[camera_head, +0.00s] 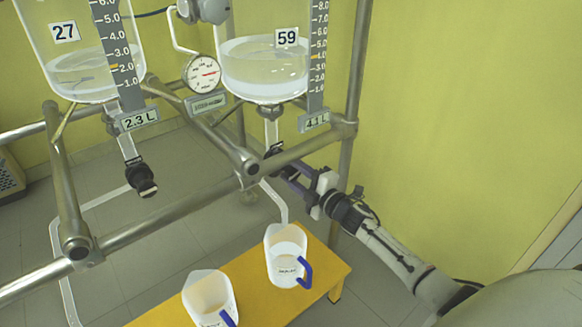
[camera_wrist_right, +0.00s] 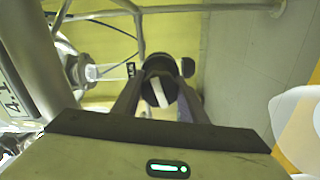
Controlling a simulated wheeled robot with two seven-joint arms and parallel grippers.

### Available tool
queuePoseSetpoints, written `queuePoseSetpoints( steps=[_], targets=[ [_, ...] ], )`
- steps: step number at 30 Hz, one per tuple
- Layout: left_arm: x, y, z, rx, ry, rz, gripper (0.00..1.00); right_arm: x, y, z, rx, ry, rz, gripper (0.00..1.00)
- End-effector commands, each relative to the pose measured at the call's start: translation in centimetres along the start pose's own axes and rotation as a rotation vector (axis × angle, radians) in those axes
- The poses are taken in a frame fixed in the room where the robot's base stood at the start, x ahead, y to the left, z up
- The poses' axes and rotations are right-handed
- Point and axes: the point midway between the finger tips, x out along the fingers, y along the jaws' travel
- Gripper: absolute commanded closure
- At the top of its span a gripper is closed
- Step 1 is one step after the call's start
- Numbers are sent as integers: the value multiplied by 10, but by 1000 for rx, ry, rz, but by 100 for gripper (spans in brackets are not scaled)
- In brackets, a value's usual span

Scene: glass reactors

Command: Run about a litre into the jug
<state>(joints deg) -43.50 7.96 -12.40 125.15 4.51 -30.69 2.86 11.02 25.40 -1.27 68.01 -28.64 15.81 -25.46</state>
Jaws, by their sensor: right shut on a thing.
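Reactor 59 (camera_head: 265,75) holds clear liquid, and its display (camera_head: 314,121) appears to read 4.1 L. Its bottom valve (camera_head: 273,150) is partly hidden by my right gripper (camera_head: 288,170). In the right wrist view the gripper (camera_wrist_right: 160,97) is shut on the valve's round black knob (camera_wrist_right: 152,70), which has a white bar. A bent outlet tube (camera_head: 278,200) runs down from this valve. Its end is over a clear jug (camera_head: 285,245) with a blue handle. I cannot clearly tell the level in that jug. My left gripper is not in view.
Reactor 27 (camera_head: 85,75), with display 2.3 L (camera_head: 139,120) and its own black valve (camera_head: 141,178), hangs at left. A second jug (camera_head: 208,292) stands on the yellow bench (camera_head: 262,300). Metal frame rails (camera_head: 165,212) cross in front. A pressure gauge (camera_head: 203,73) sits between the reactors.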

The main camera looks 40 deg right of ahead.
Motion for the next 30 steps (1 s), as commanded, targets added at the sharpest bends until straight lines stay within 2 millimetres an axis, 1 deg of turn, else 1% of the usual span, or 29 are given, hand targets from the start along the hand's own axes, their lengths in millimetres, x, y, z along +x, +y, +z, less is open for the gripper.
queuePoseSetpoints(
  steps=[1, 6, 12, 29, 30],
  targets=[
    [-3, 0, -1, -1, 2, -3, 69, 0, 1, 0, 34, 0, -2, 84],
    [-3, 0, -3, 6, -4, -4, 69, 0, 0, 0, 127, 0, -1, 84],
    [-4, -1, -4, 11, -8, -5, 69, 0, 0, 0, 194, 0, -2, 84],
    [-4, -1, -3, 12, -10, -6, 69, 0, -1, 0, 221, -1, -2, 84],
    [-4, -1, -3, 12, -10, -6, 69, 0, -1, 0, 221, -1, -2, 56]
  ],
)
